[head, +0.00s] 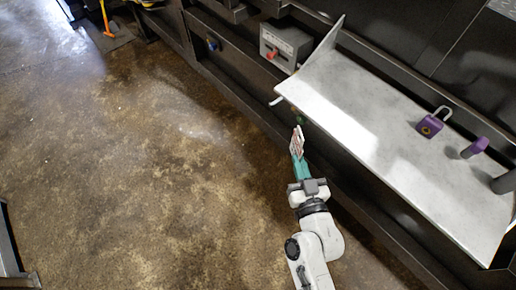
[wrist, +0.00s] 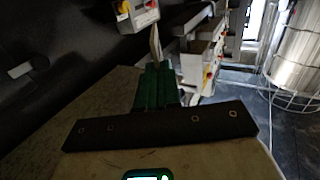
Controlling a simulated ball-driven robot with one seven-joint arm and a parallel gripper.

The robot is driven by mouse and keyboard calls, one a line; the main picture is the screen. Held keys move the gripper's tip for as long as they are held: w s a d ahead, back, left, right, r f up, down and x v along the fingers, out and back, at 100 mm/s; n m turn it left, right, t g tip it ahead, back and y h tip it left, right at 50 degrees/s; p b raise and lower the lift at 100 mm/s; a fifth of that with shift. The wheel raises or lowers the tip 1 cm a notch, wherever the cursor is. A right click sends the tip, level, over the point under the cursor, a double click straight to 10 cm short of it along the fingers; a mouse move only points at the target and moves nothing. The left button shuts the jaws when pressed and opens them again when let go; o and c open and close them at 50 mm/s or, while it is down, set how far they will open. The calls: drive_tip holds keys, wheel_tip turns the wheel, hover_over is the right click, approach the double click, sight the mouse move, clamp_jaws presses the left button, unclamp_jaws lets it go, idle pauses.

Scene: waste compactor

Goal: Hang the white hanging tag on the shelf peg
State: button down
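The white tag (head: 296,142) with red print stands upright at the tips of my gripper (head: 299,163). The green fingers look closed on its lower end. In the wrist view the tag (wrist: 156,45) shows nearly edge-on above the green fingers (wrist: 157,85). The shelf (head: 385,125) is a light grey metal plate to the right of my gripper. A short pale peg (head: 276,101) sticks out from the shelf's left edge. The tag is apart from the peg, below and to its right in the head view. The tag's hole cannot be made out.
On the shelf are a purple padlock (head: 430,125), another purple item (head: 474,148) and a dark cylinder (head: 504,182). Dark machine beams run under the shelf. The brown floor (head: 150,170) to the left is open.

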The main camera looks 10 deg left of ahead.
drive_tip(key=a+r+n+g+y, duration=0.25)
drive_tip(key=a+r+y, duration=0.2)
drive_tip(key=a, duration=0.75)
drive_tip(key=w+d+b, duration=0.5)
drive_tip(key=w+b, duration=0.1)
drive_tip(key=b, duration=0.3)
drive_tip(key=shift+w+d+f+n, duration=0.35)
drive_tip(key=shift+d, duration=0.05)
idle(0.3)
idle(0.5)
drive_tip(key=c, duration=1.2)
unclamp_jaws()
drive_tip(key=shift+c, duration=0.2)
